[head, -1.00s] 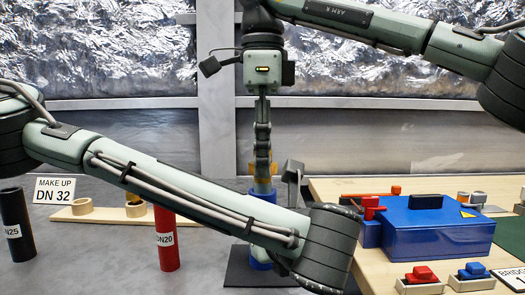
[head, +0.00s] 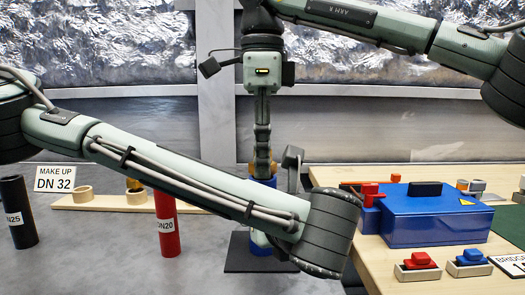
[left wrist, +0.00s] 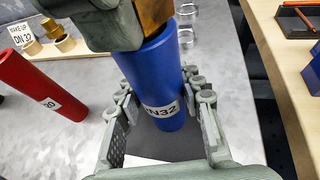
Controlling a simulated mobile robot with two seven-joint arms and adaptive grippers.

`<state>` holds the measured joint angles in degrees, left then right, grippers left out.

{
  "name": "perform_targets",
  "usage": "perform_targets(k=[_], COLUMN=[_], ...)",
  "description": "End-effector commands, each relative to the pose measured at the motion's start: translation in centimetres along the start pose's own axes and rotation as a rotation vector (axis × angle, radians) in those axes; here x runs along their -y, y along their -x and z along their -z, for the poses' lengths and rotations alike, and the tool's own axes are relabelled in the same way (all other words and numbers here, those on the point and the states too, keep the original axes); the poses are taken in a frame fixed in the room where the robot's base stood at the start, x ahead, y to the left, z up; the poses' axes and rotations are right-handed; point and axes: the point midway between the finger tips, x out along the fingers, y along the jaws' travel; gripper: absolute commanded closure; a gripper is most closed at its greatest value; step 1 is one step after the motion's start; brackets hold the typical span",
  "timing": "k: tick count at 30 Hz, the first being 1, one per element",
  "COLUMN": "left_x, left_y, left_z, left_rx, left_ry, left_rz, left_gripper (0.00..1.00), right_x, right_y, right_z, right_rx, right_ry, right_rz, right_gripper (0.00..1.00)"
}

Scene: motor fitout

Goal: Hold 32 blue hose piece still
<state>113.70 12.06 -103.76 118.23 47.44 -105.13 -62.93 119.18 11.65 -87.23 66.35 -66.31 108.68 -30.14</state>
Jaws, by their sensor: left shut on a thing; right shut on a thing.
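The blue hose piece (left wrist: 160,75), labelled DN 32, stands upright on a dark plate in the left wrist view. In the head view its top (head: 264,182) shows above my left forearm, which hides its middle. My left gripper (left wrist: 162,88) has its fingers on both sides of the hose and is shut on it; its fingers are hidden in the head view. My right gripper (head: 263,160) points straight down over the hose, shut on a brass fitting (left wrist: 153,14) at the hose's top end. I cannot tell how deep the fitting sits.
A red DN20 hose (head: 165,224) and a black DN25 hose (head: 18,212) stand to the left. Behind is a wooden rack (head: 110,204) with rings and a DN 32 sign (head: 54,178). A wooden bench with a blue box (head: 436,220) is close on the right.

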Motion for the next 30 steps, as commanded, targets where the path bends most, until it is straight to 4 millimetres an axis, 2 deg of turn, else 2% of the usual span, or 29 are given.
perform_targets(k=[6, 7, 12, 19, 24, 30], left_x=[0.00, 0.00, 0.00, 0.00, 0.00, 0.00], left_y=[0.00, 0.00, 0.00, 0.01, 0.01, 0.01], left_z=[0.03, 0.03, 0.03, 0.03, 0.03, 0.03], left_rx=[-0.001, -0.001, -0.001, -0.001, -0.001, -0.001], left_ry=[-0.001, -0.001, -0.001, -0.001, -0.001, -0.001], left_rz=[0.000, 0.000, 0.000, 0.000, 0.000, 0.000], left_gripper=[0.99, 0.99, 0.99, 0.99, 0.99, 0.99], right_x=[0.01, 0.01, 0.00, 0.00, 0.00, -0.01], right_y=[-0.46, -0.47, -0.45, -0.46, -0.49, -0.48], right_z=[0.01, 0.01, 0.00, 0.00, 0.00, -0.01], right_rx=[0.001, 0.002, 0.001, 0.001, 0.001, 0.001], right_ry=[0.000, 0.000, 0.000, 0.000, 0.000, 0.000], right_rz=[0.000, 0.000, 0.000, 0.000, -0.001, -0.001], right_gripper=[0.92, 0.65, 0.44, 0.42, 0.21, 0.21])
